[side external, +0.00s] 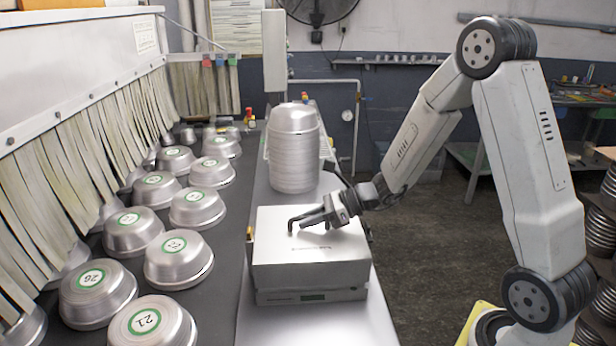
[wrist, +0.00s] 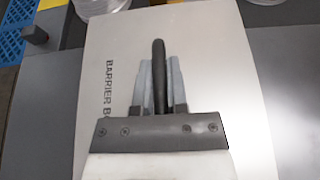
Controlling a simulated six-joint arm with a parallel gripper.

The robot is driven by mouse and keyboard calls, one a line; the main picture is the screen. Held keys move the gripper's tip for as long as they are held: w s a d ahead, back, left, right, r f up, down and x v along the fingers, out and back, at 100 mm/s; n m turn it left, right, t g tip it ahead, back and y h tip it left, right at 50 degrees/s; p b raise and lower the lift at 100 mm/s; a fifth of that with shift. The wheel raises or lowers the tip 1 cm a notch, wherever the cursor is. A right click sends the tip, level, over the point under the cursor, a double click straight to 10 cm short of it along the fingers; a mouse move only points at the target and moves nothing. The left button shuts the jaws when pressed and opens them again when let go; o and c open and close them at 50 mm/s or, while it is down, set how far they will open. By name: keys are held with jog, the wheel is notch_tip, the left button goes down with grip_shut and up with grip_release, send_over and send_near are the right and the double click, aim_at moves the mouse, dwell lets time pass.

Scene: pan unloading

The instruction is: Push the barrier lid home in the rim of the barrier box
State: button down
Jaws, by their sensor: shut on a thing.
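The barrier lid (side external: 275,235) is a flat metallic plate on top of the barrier box (side external: 310,278), a pale metal box on the bench. In the wrist view the lid (wrist: 215,60) fills the middle, with the printed word "BARRIER" on its left part. A dark bar handle (wrist: 158,52) stands on the lid. My gripper (side external: 318,215) is low over the lid and shut on this handle. In the wrist view its two grey fingers (wrist: 159,82) lie on either side of the handle. The lid looks about level; I cannot tell how deep it sits in the rim.
A tall stack of metal pans (side external: 293,150) stands just behind the box. Several upturned pans with numbered green-ringed labels (side external: 178,258) cover the dark conveyor (side external: 225,295) at the left, beside a strip curtain (side external: 85,150). The bench front (side external: 345,322) is bare.

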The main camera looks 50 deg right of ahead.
jog(key=shift+f, duration=0.85)
dwell(1.1)
jog(key=c, duration=0.6)
grip_release()
jog(key=shift+f, duration=0.1)
jog(key=shift+d, duration=0.1)
jog(key=shift+v, duration=3.85)
jog(key=shift+x, duration=3.9)
jog(key=shift+s, duration=0.15)
